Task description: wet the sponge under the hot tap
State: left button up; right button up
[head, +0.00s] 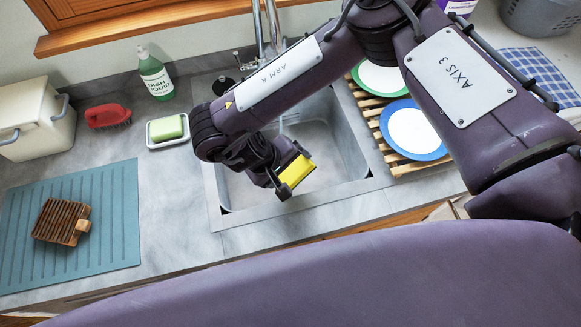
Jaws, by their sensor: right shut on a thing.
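My right gripper (286,180) is shut on a yellow sponge (296,171). It holds the sponge above the grey sink basin (345,150), toward the basin's near side. The chrome tap (262,30) stands at the back of the sink, and my right arm covers much of it. A dark knob (222,84) sits at the back left of the sink; I cannot tell which control is hot. A pale shape shows in the basin behind the gripper; I cannot tell if it is running water. My left gripper is not in view.
Left of the sink are a green block in a white dish (152,143), a dish liquid bottle (155,76), a red brush (108,116), a cream bin (35,120) and a teal mat (112,240).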

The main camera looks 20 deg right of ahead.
jog(key=w+d+f+b, duration=0.1)
jog(key=w+f+b, duration=0.1)
jog(key=w+b, duration=0.6)
jog(key=shift+w+d+f+b, duration=0.3)
jog(key=shift+w+b, duration=0.1)
jog(key=shift+w, duration=1.85)
jog(key=s+a+p, duration=0.1)
jog(key=s+p, duration=0.5)
jog(key=s, duration=0.2)
jog(key=shift+r, duration=0.1)
dwell(0.4)
